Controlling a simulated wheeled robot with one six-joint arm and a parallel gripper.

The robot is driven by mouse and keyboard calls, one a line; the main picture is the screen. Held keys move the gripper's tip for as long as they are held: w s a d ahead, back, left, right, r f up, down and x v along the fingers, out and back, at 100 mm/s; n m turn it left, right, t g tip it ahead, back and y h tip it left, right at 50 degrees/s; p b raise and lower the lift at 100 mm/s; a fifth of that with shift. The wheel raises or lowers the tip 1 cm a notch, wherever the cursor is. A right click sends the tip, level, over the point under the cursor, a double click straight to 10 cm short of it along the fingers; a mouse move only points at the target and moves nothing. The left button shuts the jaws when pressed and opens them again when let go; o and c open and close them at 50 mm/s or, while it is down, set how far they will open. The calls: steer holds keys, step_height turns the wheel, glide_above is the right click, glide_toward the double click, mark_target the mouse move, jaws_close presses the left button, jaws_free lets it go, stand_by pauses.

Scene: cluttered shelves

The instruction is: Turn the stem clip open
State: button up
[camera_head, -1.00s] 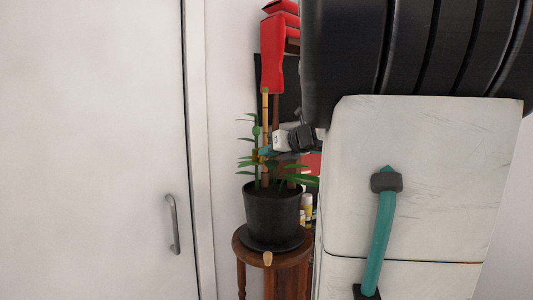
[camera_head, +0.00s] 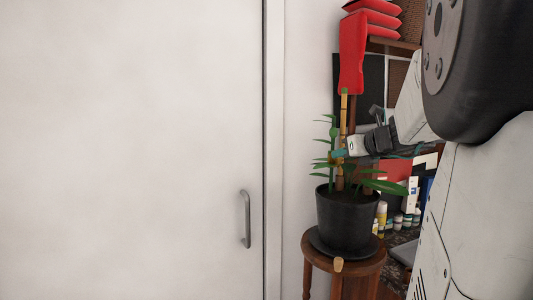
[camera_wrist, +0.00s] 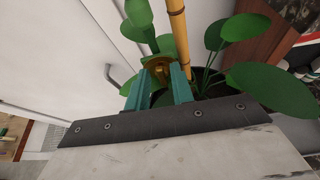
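The stem clip (camera_wrist: 156,68) is a small brass-coloured piece against the bamboo stake (camera_wrist: 178,35) in the wrist view. My gripper (camera_wrist: 161,70) has two teal fingers, standing apart with the clip between or just beyond their tips. I cannot tell whether both fingers press on it. In the head view my gripper (camera_head: 339,154) reaches in from the right and meets the stake partway up, largely hiding the clip. The plant's green stem (camera_wrist: 138,14) rises beside the stake. The black pot (camera_head: 346,218) stands upright on a round wooden stool (camera_head: 316,248).
A white door with a handle (camera_head: 245,218) fills the left. Red stacked items (camera_head: 352,50) hang close above the stake. Small bottles (camera_head: 382,212) stand behind the pot on the right. Broad leaves (camera_wrist: 258,85) crowd the right of my fingers.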

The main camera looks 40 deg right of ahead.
steer(key=v, duration=0.7)
steer(key=shift+s+a+r, duration=0.15)
steer(key=shift+s, duration=0.2)
